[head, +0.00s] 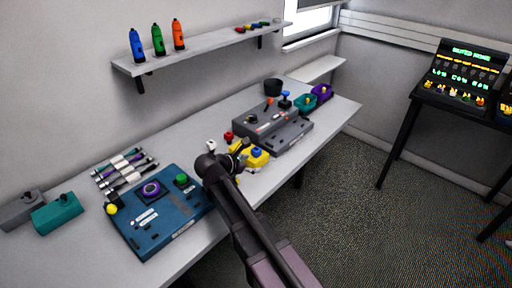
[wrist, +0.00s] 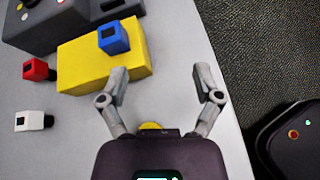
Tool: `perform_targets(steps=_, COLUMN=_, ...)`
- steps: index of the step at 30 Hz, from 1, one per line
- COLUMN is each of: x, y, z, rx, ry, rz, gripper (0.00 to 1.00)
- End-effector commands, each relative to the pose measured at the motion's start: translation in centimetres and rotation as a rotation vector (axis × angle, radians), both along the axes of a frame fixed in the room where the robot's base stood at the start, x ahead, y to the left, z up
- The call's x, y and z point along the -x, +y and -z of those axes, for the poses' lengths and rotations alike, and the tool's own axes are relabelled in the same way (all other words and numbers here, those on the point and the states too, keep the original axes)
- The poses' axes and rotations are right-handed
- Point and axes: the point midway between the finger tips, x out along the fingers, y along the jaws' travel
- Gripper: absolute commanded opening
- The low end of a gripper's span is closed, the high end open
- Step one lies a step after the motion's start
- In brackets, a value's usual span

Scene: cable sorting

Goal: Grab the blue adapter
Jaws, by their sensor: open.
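The blue adapter (wrist: 114,37) is a small blue block with a dark socket. It sits on top of a yellow block (wrist: 80,62), near its upper right part in the wrist view. In the head view my gripper (head: 242,150) is beside the yellow block.
A red adapter (wrist: 37,69) and a white adapter (wrist: 32,120) stand on the table left of my gripper. A dark grey console (head: 281,129) lies behind the yellow block, and a blue console (head: 160,222) lies at left. The table edge is close on the right.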

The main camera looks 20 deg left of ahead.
Motion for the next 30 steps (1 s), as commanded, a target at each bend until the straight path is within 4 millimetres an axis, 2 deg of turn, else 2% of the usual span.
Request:
perform_targets(steps=1, x=0.5, y=1.8, z=-1.0, rx=0.043, ry=-0.007, rz=-0.045, gripper=0.83)
perform_targets(steps=3, x=1.1, y=3.4, z=-1.8, rx=0.097, ry=-0.015, rz=-0.095, gripper=0.83)
perform_targets(steps=9, x=2.3, y=6.1, z=-3.1, rx=0.189, ry=-0.030, rz=-0.175, gripper=0.83)
perform_targets(steps=23, x=2.4, y=6.5, z=-3.2, rx=0.204, ry=-0.032, rz=-0.187, gripper=0.83)
perform_targets(steps=30, x=1.0, y=5.9, z=-2.4, rx=0.203, ry=-0.033, rz=-0.184, gripper=0.83)
